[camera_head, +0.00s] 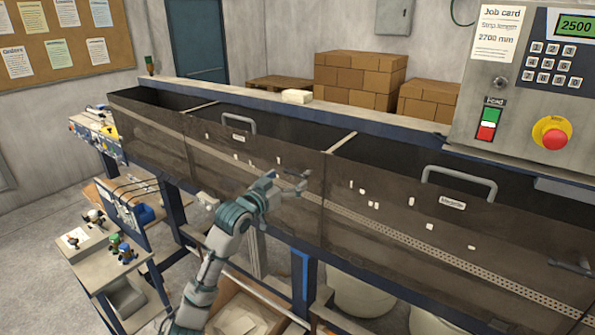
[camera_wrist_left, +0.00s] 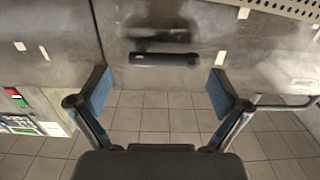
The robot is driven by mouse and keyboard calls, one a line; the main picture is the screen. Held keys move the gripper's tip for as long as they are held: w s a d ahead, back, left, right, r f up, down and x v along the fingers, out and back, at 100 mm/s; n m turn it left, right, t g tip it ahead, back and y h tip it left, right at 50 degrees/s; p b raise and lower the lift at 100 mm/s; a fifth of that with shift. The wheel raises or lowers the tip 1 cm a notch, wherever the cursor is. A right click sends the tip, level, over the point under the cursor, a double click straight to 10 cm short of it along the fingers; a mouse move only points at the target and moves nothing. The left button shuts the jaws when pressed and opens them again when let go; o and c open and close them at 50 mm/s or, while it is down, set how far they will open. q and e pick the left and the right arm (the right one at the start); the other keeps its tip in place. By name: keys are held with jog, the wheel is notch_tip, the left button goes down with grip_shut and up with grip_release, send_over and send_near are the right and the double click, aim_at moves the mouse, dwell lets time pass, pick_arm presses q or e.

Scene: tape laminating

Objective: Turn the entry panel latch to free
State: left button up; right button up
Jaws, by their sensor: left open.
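The panel latch, a short black bar, (camera_wrist_left: 165,59) lies horizontal in the wrist view against the dark translucent panel (camera_wrist_left: 210,30). My left gripper (camera_wrist_left: 161,90) is open and empty, its blue-padded fingers spread to either side of the latch's line. The bar appears beyond the fingertips, not between them; contact cannot be seen. In the head view my left gripper (camera_head: 290,183) is in front of the middle panel (camera_head: 240,165), near its lower right part, and the latch there is hard to make out behind it. My right gripper is not in view.
A panel labelled Magazine (camera_head: 400,205) has a grey handle (camera_head: 460,180) and a dark latch-like bar (camera_head: 572,267). Another handle (camera_head: 240,121) stands on the middle panel. The control box (camera_head: 520,90) is at upper right.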

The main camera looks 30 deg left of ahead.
aim_at(291, 173)
pick_arm(q)
jog(key=w, duration=0.1)
jog(key=w+a, duration=0.1)
jog(key=w, duration=0.1)
jog(key=shift+a, duration=0.1)
jog(key=shift+s+d+r+p, duration=0.1)
jog(key=shift+d+r+p, duration=0.2)
jog(key=shift+d, duration=0.3)
jog(key=shift+w+d, duration=0.2)
jog(key=shift+d, duration=0.05)
jog(key=shift+a, duration=0.2)
jog(key=c, duration=0.7)
jog(key=shift+a, duration=0.1)
jog(key=shift+c, duration=0.2)
jog(key=shift+r, duration=0.1)
